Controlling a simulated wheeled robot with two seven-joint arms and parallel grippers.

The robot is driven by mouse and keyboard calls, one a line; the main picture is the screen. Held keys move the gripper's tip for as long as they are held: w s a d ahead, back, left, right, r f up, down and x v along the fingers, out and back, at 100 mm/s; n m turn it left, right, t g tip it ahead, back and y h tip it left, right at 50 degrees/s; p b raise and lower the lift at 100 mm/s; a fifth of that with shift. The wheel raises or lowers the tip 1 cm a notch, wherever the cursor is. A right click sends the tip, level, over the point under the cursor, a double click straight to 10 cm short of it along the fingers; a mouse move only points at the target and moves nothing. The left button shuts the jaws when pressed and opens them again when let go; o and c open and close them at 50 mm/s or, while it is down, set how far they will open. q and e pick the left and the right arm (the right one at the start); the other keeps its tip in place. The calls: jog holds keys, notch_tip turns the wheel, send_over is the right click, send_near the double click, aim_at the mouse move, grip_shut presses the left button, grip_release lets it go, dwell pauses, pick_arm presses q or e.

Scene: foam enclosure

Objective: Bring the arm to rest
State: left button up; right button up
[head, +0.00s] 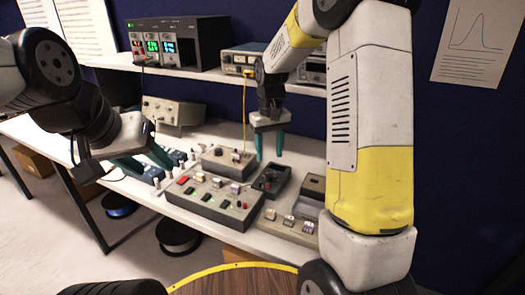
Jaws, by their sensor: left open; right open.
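My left gripper (146,168) comes in from the left, in front of the bench's left part. Its teal fingers are spread apart with nothing seen between them. My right gripper (268,146) points down above the control boxes on the bench (145,193). Its two teal fingers are apart and empty, with the tips just above or behind a small dark box (271,181); I cannot tell whether they touch it. My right arm's white and yellow links hide part of the bench's right side.
A large grey control box (212,199) with coloured switches sits at the bench's front. A smaller box (228,160) stands behind it. A shelf (205,75) carries a power supply (172,45) and other instruments. A yellow cable (244,110) hangs beside my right gripper. Spools (177,237) lie under the bench.

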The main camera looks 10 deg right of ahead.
jog(key=s+d+r+t+y, duration=0.1)
jog(key=s+r+t, duration=0.2)
jog(key=s+r, duration=0.8)
jog(key=s+r+m+t+y, duration=0.1)
jog(key=s+r+t, duration=0.2)
jog(key=s, duration=0.9)
jog(key=shift+s+d+m, duration=0.2)
jog(key=shift+d+m, duration=0.05)
jog(key=shift+m, duration=0.15)
jog(key=shift+r, duration=0.1)
